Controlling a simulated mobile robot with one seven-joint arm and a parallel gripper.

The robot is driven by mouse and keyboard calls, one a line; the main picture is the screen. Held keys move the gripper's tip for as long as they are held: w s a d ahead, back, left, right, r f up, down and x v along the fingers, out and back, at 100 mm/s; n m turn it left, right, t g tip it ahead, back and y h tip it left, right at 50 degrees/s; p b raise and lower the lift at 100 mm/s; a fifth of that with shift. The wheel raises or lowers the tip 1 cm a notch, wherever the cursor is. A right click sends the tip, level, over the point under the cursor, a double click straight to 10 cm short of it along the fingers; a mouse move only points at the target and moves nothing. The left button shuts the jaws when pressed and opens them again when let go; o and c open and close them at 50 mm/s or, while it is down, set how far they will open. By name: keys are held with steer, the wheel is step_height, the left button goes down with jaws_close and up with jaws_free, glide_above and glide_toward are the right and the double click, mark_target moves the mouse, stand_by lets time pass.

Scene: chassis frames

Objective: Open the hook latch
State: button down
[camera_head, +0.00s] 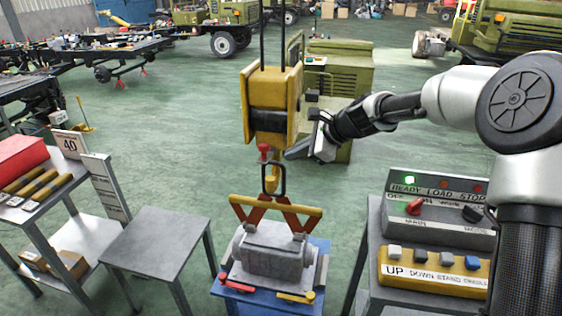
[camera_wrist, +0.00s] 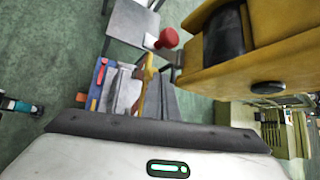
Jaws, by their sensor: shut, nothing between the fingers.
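A yellow hoist block (camera_head: 271,100) hangs on two dark lines, with a yellow hook (camera_head: 271,182) below it. A red knob (camera_head: 263,150), apparently the latch's handle, is at the top of the hook; it also shows in the wrist view (camera_wrist: 167,38). A dark lifting ring (camera_head: 280,178) is at the hook; how the latch sits against it is too small to tell. My gripper (camera_head: 292,153) is shut and empty, to the right of the red knob in the head view. Contact with the knob or block is not visible.
Red-and-yellow tongs (camera_head: 275,212) hang under the ring at a grey metal part (camera_head: 272,250) on a blue stand (camera_head: 262,302). A control panel (camera_head: 440,215) with a lit green lamp stands at right. An empty grey table (camera_head: 160,245) stands at left.

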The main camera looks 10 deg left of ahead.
steer(key=w+d+r, duration=0.1)
steer(key=d, duration=0.1)
steer(key=w+d+r, duration=0.1)
steer(key=w, duration=0.1)
steer(key=shift+d+r, duration=0.4)
steer(key=s+d+r+n+h, duration=0.35)
steer(key=s+d, duration=0.25)
steer(key=s, duration=0.4)
steer(key=s+d+r+n+t+h, duration=0.1)
steer(key=s+d+r+n+h, duration=0.1)
steer(key=s+d+n, duration=0.55)
steer(key=s+d+r+n+h, duration=0.2)
steer(key=s+d, duration=0.3)
steer(key=s, duration=0.7)
steer(key=s+d+f+n, duration=0.1)
steer(key=s+d, duration=0.1)
steer(key=s, duration=0.2)
steer(key=s+d+f+n+h, duration=0.1)
steer(key=s+d+n, duration=0.1)
steer(key=s, duration=0.3)
steer(key=shift+s+d+f+t, duration=0.2)
steer(key=shift+s+d+t, duration=0.1)
steer(key=shift+d, duration=0.2)
steer(key=shift+w, duration=0.1)
